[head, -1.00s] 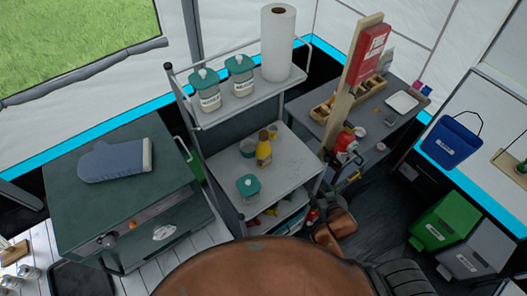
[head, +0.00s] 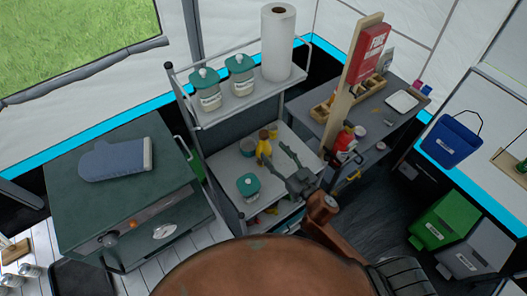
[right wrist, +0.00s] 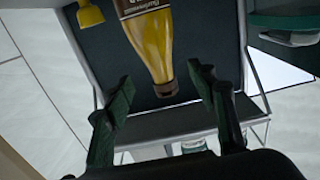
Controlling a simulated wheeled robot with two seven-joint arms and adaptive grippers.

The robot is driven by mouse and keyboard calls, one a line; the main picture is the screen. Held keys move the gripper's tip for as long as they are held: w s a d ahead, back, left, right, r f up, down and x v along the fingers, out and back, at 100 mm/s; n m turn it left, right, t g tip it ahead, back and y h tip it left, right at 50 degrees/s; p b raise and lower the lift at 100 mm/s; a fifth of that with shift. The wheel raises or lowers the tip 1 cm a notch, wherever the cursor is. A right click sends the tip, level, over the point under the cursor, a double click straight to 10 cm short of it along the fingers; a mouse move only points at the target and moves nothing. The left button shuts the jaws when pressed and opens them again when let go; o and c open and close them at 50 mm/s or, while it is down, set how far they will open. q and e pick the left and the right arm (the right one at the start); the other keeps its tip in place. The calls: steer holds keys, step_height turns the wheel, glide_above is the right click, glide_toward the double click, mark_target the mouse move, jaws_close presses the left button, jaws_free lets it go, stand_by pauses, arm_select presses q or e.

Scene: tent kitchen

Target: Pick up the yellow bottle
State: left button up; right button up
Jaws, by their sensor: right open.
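The yellow bottle (head: 264,149) stands on the middle shelf of the metal rack. In the right wrist view the bottle (right wrist: 155,42) appears upside down, with a dark label and a dark cap. My right gripper (head: 273,153) reaches over that shelf from the front right, its fingers pointing at the bottle. In the right wrist view the open fingers (right wrist: 160,76) lie on either side of the bottle's cap end in the picture. I cannot tell whether they touch it; nothing is held. My left gripper is not in view.
On the same shelf, a teal-lidded jar (head: 248,186) stands in front and a small pot (head: 247,147) left of the bottle. A small yellow object (right wrist: 90,14) is beside the bottle. The upper shelf (head: 222,116) holds jars and a paper roll (head: 278,42). A wooden post (head: 352,85) rises at right.

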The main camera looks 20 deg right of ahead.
mark_target(267, 144)
steer(key=p+x, duration=0.1)
steer(key=x, duration=0.6)
steer(key=shift+w+f, duration=0.1)
jaws_close()
stand_by(0.6)
